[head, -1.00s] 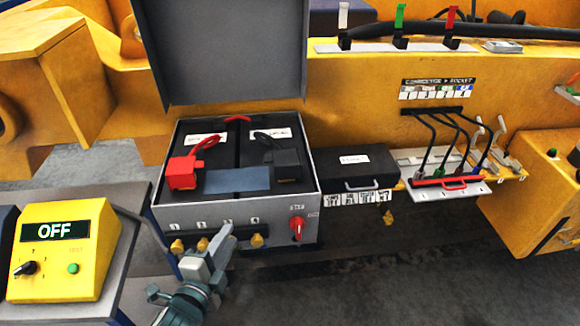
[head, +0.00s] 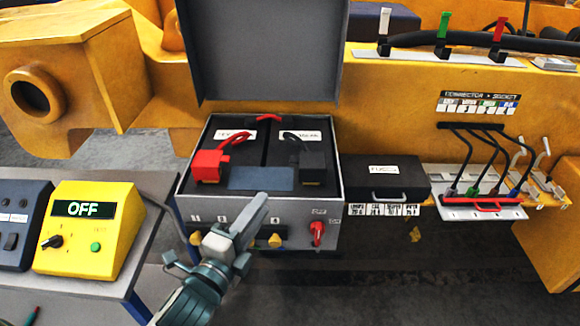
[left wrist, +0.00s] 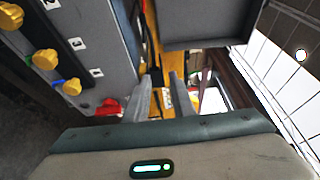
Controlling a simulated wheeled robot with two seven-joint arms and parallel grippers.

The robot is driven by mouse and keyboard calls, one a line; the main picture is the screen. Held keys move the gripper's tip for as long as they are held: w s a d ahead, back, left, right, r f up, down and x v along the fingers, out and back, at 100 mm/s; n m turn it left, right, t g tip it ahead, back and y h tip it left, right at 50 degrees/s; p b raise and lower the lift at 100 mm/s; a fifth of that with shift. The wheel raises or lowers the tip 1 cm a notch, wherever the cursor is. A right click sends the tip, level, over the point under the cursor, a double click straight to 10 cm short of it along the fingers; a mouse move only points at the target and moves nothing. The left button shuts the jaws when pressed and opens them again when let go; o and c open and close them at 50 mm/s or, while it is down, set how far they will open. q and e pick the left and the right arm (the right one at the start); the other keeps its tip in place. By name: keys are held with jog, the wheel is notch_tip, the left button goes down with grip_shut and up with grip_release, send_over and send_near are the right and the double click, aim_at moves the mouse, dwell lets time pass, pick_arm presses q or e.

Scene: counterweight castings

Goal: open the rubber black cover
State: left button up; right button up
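The black rubber cover (head: 312,170) sits on the right half of the battery top inside the grey box (head: 218,210), with a black cable behind it. A red cover (head: 208,166) with a red cable sits on the left half. My left gripper (head: 260,202) is in front of the box's front panel, pointing up and right, below and left of the black cover and apart from it. In the left wrist view its two fingers (left wrist: 160,95) stand apart with nothing between them. The black cover cannot be made out there. My right gripper is not in view.
The box lid (head: 262,50) stands raised behind. The front panel has yellow knobs and a red switch (head: 317,233). A black case (head: 384,182) stands to the right, beside a connector rack (head: 480,210). A yellow unit reading OFF (head: 88,240) is at left.

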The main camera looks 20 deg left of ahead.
pick_arm(q)
jog(key=b, duration=0.4)
send_near(291, 163)
jog(key=shift+s, duration=1.15)
jog(key=w, duration=0.3)
jog(key=w+b, duration=0.1)
jog(key=w, duration=0.2)
jog(key=w+b, duration=0.1)
jog(key=w, duration=0.3)
jog(key=shift+d+r, duration=0.1)
jog(key=shift+d, duration=0.25)
jog(key=shift+w+d, duration=0.1)
jog(key=shift+w, duration=0.7)
grip_shut()
jog(key=shift+f, duration=0.2)
